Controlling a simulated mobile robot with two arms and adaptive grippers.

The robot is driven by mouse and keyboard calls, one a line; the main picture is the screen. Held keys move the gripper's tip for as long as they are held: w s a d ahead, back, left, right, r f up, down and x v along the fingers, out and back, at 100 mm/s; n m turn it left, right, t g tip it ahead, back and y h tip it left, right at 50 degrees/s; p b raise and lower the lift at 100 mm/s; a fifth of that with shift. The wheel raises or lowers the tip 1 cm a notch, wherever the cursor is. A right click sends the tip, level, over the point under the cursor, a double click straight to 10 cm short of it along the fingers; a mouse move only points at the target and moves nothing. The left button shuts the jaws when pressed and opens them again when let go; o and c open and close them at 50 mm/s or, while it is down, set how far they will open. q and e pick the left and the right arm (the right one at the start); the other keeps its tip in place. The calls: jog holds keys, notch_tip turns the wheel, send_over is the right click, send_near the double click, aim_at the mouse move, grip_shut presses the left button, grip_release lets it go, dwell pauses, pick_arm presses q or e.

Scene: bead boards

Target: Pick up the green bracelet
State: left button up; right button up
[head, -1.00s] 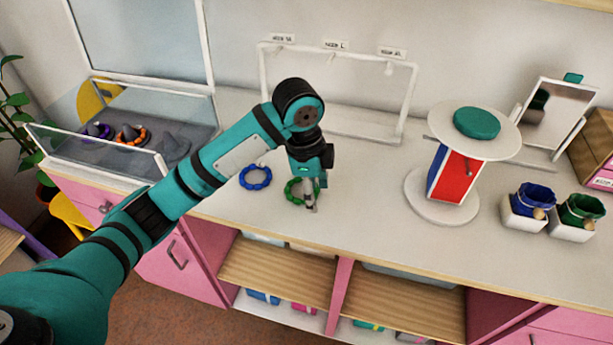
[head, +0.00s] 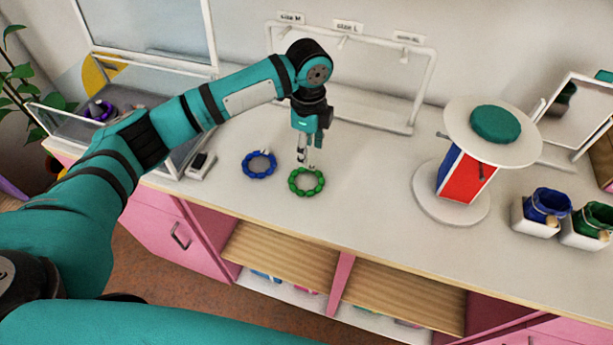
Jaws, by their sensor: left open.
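The green bracelet (head: 306,193) lies flat on the white counter as a ring of green beads. My left gripper (head: 306,163) points down just above the far edge of the green bracelet, open, with nothing between its fingers. Whether its fingertips touch the beads I cannot tell. A blue bracelet (head: 259,177) lies flat on the counter to the left of the green one. My right gripper is not in view.
A white rack (head: 410,95) with size labels stands behind. A glass case (head: 170,160) is at left. Counter in front is clear.

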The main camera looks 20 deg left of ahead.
aim_at(311, 168)
pick_arm(q)
jog(key=shift+f, duration=0.6)
jog(key=shift+d+f, duration=0.1)
jog(key=shift+f, duration=0.25)
jog(key=f, duration=0.1)
jog(key=f+p, duration=0.1)
jog(key=f, duration=0.1)
jog(key=shift+d+f+p, duration=0.3)
jog(key=shift+p, duration=0.05)
jog(key=shift+f, duration=0.4)
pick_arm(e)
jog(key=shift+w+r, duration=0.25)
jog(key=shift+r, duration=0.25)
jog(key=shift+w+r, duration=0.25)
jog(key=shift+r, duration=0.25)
pick_arm(q)
grip_shut()
